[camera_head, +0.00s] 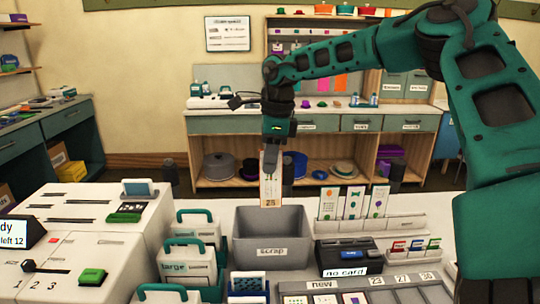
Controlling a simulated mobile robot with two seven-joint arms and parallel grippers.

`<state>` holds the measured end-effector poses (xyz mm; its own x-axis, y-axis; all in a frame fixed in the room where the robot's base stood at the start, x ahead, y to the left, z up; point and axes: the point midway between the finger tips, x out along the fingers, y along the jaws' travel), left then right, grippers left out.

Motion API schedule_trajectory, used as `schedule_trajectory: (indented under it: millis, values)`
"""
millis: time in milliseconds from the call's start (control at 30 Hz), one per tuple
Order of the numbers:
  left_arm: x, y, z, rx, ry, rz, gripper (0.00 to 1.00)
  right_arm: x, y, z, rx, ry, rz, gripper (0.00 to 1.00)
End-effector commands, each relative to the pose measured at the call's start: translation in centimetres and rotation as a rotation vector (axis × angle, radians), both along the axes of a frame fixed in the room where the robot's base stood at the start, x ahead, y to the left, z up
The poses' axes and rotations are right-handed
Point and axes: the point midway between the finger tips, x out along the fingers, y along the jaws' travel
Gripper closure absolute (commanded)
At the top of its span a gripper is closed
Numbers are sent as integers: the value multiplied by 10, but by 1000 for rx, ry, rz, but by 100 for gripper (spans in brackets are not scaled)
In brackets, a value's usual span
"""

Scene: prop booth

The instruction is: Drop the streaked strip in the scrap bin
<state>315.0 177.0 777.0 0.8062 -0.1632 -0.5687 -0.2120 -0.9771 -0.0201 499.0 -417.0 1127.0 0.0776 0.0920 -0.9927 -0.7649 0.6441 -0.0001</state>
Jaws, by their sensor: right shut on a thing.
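My right gripper (271,162) points down in the middle of the camera_head view. It is shut on a pale upright strip (270,190) with a tan lower end marked "25". Whether the print on the strip is streaked is too small to tell. The strip hangs at the far rim of the grey scrap bin (270,252), whose label reads "scrap". The strip's lower end is in line with that rim, and I cannot tell whether it is over the opening. The part of the bin's inside that shows looks empty. My left gripper is not in view.
Right of the bin stand a rack of upright cards (353,204) and a black "no card" device (350,257). Left are teal-handled boxes (188,262) and white slotted machines (100,220). A grey "new" tray (360,293) lies in front. Shelves with hats stand behind.

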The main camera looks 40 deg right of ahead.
Motion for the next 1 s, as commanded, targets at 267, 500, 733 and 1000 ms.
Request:
schedule_trajectory:
  millis: [267,500,733,1000]
  values:
    - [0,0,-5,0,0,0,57,-1,0,-27,1,2,-1,100]
    - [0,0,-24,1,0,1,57,0,0,-51,-1,-1,0,100]
    - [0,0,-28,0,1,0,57,0,0,-55,0,0,0,100]
    - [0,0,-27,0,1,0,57,0,0,-54,0,0,0,83]
